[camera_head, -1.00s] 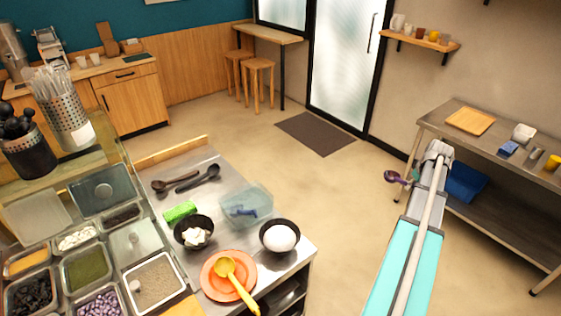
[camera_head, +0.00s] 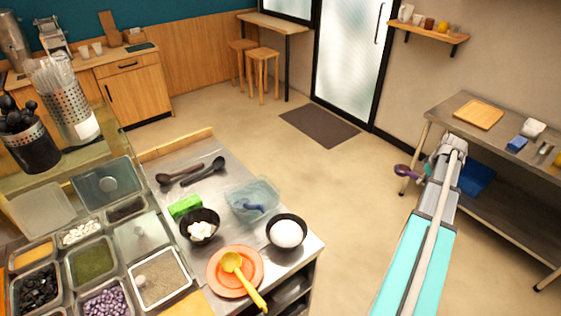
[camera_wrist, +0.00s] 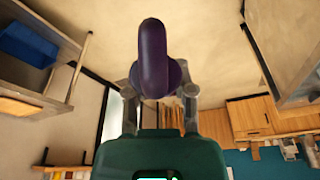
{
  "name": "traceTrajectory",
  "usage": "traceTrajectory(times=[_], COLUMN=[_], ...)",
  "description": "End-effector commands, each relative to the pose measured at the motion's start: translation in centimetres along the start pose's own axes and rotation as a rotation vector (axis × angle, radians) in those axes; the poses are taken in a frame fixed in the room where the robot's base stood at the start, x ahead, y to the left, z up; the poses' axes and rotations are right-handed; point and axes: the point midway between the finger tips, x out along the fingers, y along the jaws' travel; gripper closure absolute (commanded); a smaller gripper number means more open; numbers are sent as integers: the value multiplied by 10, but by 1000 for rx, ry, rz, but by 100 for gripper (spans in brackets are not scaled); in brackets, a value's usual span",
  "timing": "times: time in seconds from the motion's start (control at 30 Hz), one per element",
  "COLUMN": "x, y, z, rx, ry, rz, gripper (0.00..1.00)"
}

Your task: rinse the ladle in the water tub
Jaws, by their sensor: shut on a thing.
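The purple ladle (camera_head: 404,172) is in my gripper (camera_head: 428,170), held in the air over open floor to the right of the counter. In the wrist view the ladle (camera_wrist: 153,45) rises between the two fingers of my gripper (camera_wrist: 160,90), which are shut on it. The ladle's far end is partly hidden by its own shape. The water tub, a clear bluish box (camera_head: 268,186), stands on the steel counter, well to the left of my gripper. A dark blue utensil (camera_head: 250,207) shows in the tub. The ladle is apart from the tub.
A steel table (camera_head: 510,200) stands right.

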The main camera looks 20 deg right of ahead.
Motion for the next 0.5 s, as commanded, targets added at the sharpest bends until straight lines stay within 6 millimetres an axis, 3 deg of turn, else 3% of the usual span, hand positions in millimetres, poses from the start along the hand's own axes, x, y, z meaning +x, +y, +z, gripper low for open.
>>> traceTrajectory(times=[0.27,0.5], x=[2,4], y=[-43,-104], z=[-33,-71], rx=[-101,-242], ry=[-26,-63], rz=[-19,-41], gripper=[100,100])
